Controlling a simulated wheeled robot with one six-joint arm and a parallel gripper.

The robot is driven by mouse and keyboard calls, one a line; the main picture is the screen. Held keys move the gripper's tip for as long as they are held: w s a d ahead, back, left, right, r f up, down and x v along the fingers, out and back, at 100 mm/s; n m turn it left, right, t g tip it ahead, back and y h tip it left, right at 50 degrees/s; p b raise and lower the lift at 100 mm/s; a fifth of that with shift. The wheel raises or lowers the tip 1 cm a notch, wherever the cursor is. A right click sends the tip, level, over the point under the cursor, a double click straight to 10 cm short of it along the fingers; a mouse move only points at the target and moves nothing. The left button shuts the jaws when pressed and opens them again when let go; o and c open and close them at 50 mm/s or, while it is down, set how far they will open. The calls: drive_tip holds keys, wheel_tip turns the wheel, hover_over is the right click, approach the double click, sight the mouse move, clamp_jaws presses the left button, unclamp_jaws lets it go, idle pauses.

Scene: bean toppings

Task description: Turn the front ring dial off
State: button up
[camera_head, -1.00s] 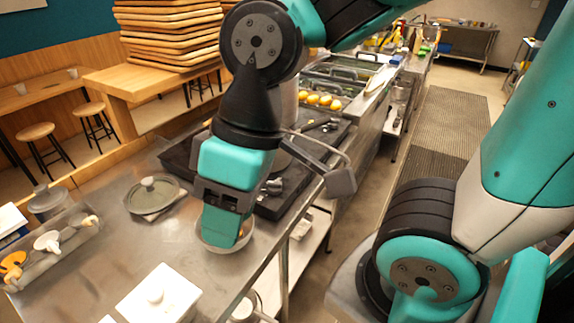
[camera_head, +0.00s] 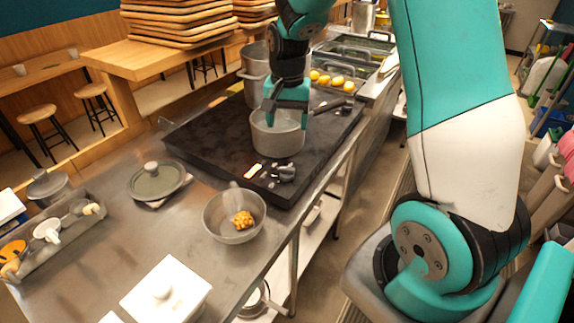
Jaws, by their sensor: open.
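The dark dials (camera_head: 286,173) sit at the near edge of the black stove (camera_head: 215,147). They are small and close together, and I cannot tell which one is the front ring dial or how it is set. A grey pot (camera_head: 277,142) stands on the stove just behind the dials. My gripper (camera_head: 287,114) is open and points down at the pot's rim, above and behind the dials. I cannot tell whether its fingers touch the pot.
A bowl (camera_head: 222,228) with orange-brown beans (camera_head: 243,220) stands in front of the stove. A taller pot (camera_head: 255,62) is behind.

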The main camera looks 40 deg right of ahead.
sight(287, 168)
wheel_tip(287, 168, down, 14)
drive_tip(key=shift+a+f+p, duration=0.1)
drive_tip(key=shift+p, duration=0.85)
drive_tip(key=shift+c, duration=0.2)
drive_tip(key=c, duration=0.9)
